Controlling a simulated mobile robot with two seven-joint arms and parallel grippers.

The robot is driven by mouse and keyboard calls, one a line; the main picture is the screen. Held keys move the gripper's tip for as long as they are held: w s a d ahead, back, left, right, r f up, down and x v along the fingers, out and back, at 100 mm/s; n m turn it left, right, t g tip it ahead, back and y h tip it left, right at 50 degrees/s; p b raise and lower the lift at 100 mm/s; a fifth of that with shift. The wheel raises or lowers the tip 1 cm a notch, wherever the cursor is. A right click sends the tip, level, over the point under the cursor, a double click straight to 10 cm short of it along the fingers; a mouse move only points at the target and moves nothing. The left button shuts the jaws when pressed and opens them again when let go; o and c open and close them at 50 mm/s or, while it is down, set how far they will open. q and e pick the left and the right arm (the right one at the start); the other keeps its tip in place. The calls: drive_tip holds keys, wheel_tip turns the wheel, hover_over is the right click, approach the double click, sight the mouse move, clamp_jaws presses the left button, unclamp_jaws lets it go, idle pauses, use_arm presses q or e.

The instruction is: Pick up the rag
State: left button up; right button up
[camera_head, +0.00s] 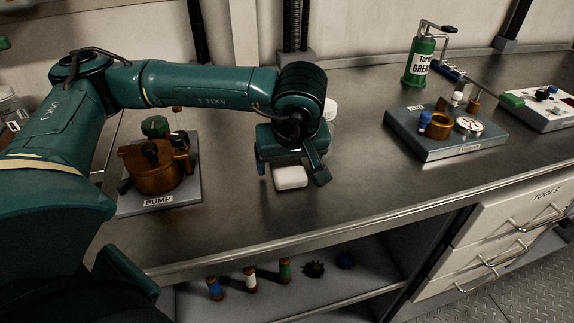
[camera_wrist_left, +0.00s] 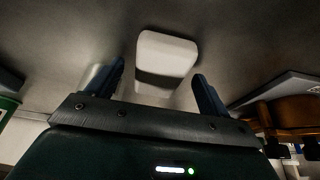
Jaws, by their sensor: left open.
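A small white block-like thing, which I take to be the folded rag (camera_head: 291,177), lies on the metal bench top. My left gripper (camera_head: 290,168) is above it, pointing down, with its two fingers apart on either side. The gripper hides the rag's far part in the head view. In the left wrist view the rag (camera_wrist_left: 167,48) shows pale with a dark band across its lower part, ahead of and between the open blue fingers (camera_wrist_left: 162,82). It looks apart from both fingers. My right gripper is not in view.
A brown pump (camera_head: 152,172) on a grey plate stands to the left. A white round thing (camera_head: 330,109) is partly hidden behind the wrist. A grey fixture board (camera_head: 440,143) and a green grease can (camera_head: 420,60) stand to the right. The bench between them is clear.

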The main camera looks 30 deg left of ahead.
use_arm(q)
drive_tip(key=shift+c, duration=0.4)
drive_tip(key=c, duration=1)
